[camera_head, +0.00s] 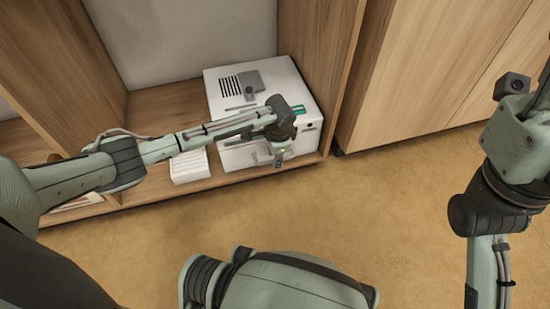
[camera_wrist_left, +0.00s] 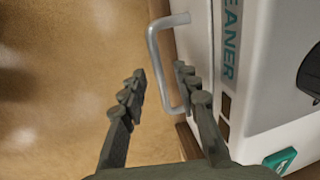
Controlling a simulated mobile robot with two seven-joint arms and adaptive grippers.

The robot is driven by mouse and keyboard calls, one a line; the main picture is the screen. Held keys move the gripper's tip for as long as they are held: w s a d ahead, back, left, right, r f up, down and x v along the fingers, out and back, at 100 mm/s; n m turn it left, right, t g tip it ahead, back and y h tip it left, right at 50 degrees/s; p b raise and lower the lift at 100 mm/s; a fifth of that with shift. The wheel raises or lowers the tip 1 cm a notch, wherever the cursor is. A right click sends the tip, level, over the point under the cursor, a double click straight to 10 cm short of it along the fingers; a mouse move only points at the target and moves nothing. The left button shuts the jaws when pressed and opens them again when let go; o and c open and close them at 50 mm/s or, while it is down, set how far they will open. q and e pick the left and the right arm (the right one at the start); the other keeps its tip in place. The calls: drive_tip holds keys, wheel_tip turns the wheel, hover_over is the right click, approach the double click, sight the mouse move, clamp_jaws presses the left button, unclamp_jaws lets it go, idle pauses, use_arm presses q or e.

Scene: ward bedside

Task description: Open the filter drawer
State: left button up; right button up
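The white air cleaner (camera_head: 225,90) stands on the low wooden shelf, with a vent grille and grey panel on top. In the left wrist view its white front (camera_wrist_left: 255,100) carries green "EANER" lettering. A grey metal bar handle (camera_wrist_left: 152,55) sticks out from a white face there. My left gripper (camera_head: 278,158) is in front of the cleaner, pointing down. In the left wrist view my left gripper (camera_wrist_left: 160,75) is open, and the handle bar lies between its fingers in the picture; I cannot tell whether they touch. The drawer's edges are mostly hidden by my arm. My right gripper is out of the head view.
A white ribbed block (camera_head: 189,166) sits on the shelf left of the cleaner. A wooden side panel (camera_head: 318,60) rises close on its right, beside a wooden cabinet (camera_head: 430,60). The tan floor (camera_head: 390,200) in front is clear. A green switch (camera_wrist_left: 280,160) shows in the left wrist view.

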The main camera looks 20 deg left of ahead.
use_arm(q)
drive_tip(key=shift+c, duration=0.6)
clamp_jaws()
